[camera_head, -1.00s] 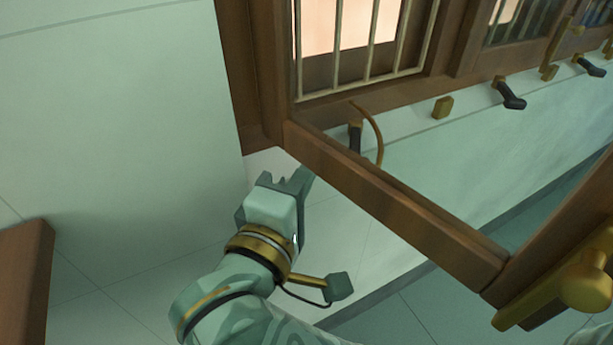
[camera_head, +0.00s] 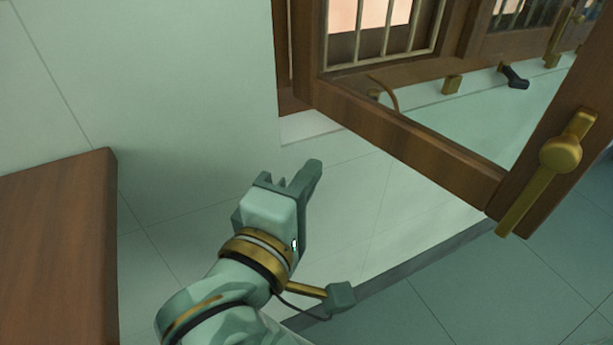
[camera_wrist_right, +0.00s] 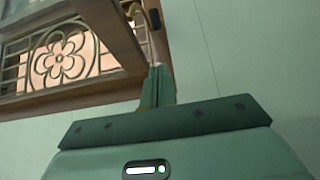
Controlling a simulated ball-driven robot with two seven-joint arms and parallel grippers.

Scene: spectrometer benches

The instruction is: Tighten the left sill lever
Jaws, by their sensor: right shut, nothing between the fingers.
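My right gripper (camera_head: 311,168) is shut and empty, in front of the pale wall below the window. In the right wrist view its closed fingers (camera_wrist_right: 157,86) point up toward the window's wooden frame. Past their tips is a small dark piece (camera_wrist_right: 154,19) beside brass; I cannot tell whether it is the left sill lever. In the head view the open sash hides the left lever's dark handle; a bit of brass (camera_head: 375,93) shows above the sash rail. Another dark sill lever (camera_head: 514,78) lies farther right. The gripper touches no lever. My left gripper is out of view.
The open wooden sash (camera_head: 410,145) juts out to the right of my gripper, with a brass handle (camera_head: 560,155) at its outer end. A curved brass stay (camera_head: 388,92) and a brass block (camera_head: 452,84) are on the sill. A brown wooden surface (camera_head: 55,250) stands at left.

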